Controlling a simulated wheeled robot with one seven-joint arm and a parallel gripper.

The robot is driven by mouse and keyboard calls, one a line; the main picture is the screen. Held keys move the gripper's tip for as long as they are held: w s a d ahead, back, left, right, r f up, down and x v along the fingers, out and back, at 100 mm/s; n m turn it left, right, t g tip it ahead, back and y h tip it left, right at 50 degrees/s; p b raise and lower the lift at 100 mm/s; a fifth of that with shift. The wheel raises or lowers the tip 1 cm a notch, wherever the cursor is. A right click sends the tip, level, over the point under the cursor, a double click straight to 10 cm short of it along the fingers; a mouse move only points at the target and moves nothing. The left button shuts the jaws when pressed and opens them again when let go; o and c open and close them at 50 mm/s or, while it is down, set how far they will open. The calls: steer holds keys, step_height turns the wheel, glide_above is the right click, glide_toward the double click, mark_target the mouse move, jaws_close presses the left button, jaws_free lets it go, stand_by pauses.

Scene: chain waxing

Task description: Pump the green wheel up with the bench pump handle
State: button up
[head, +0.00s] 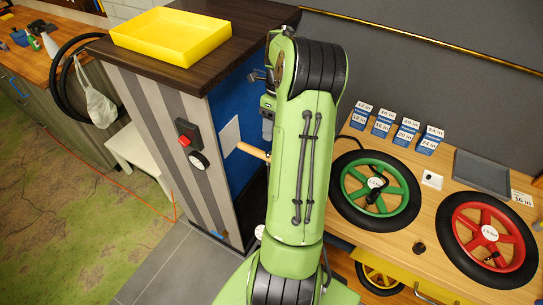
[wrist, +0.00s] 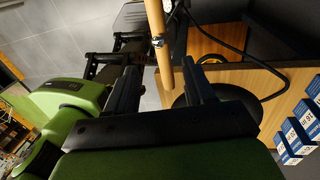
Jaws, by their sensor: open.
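The green wheel (head: 408,190) with a black tyre lies flat on the wooden bench, right of my arm in the head view. A black fitting stands at its hub. The pump's wooden handle (head: 253,151) sticks out left of my arm, with the rest of the pump hidden. In the wrist view the handle (wrist: 157,40) runs down from the top edge to between my fingers. My gripper (wrist: 163,85) is open, one dark finger on either side of the handle. I cannot tell whether either finger touches it. A black hose (wrist: 240,55) curves behind.
A red wheel (head: 487,232) lies on the bench's right, beside a grey tray (head: 482,172) and blue size-labelled blocks (head: 408,133). A yellow wheel (head: 380,280) is below. A cabinet (head: 160,110) bearing a yellow tray (head: 170,36) stands close left of my arm.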

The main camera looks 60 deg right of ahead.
mark_target(270, 155)
steer(key=f, duration=0.4)
steer(key=a+f, duration=0.1)
steer(key=f, duration=0.3)
steer(key=a+f, duration=0.1)
steer(key=f, duration=0.2)
steer(key=shift+f, duration=0.4)
steer(key=shift+a, duration=0.1)
jaws_close()
